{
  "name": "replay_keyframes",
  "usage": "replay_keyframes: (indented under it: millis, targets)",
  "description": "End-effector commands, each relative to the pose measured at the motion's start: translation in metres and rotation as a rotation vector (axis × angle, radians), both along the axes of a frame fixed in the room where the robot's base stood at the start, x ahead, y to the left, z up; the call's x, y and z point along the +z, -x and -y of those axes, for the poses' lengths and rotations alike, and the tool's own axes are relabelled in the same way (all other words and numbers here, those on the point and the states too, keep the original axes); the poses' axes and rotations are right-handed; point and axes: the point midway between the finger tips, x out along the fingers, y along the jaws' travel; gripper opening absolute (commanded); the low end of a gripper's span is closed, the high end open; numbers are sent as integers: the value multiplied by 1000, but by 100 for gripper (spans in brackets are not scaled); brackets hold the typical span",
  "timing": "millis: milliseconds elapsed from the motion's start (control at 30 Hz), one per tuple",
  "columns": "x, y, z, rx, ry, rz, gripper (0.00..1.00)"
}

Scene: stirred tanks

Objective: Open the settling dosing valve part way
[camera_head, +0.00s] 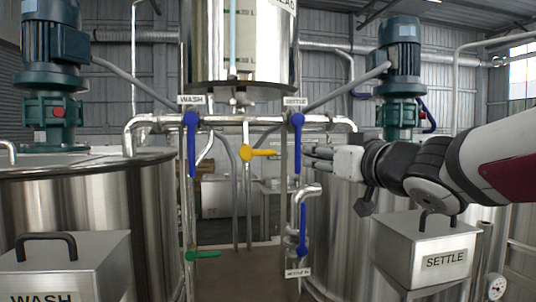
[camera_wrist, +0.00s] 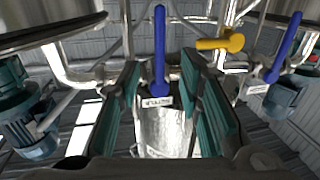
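The settling dosing valve has a long blue handle (camera_head: 298,148) that hangs straight down from the pipe, below a SETTLE plate (camera_head: 294,101). In the wrist view, whose picture appears upside down, this handle (camera_wrist: 160,50) points up, with its plate (camera_wrist: 157,101) below it. My gripper (camera_head: 316,154) is at the right of the handle in the head view, at about mid-handle height. In the wrist view my gripper (camera_wrist: 163,78) is open, and the handle shows in the gap between its teal pads. I see no contact, and the exact distance is unclear.
A yellow handle (camera_head: 260,153) lies level just left of the settling handle. A WASH valve's blue handle (camera_head: 191,145) hangs further left. A lower blue handle (camera_head: 303,230) and a green handle (camera_head: 203,255) sit below. Steel tanks (camera_head: 90,190) and a SETTLE box (camera_head: 425,250) flank the pipes.

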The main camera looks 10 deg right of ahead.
Motion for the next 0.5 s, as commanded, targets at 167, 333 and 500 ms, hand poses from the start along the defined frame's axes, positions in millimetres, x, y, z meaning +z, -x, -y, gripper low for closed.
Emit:
replay_keyframes:
  millis: [167,333,500]
  targets:
    - [-2,-38,-6,-2,1,-2,33]
    - [-1,-69,-13,-2,1,-2,33]
    - [-1,-91,-17,-2,2,-1,33]
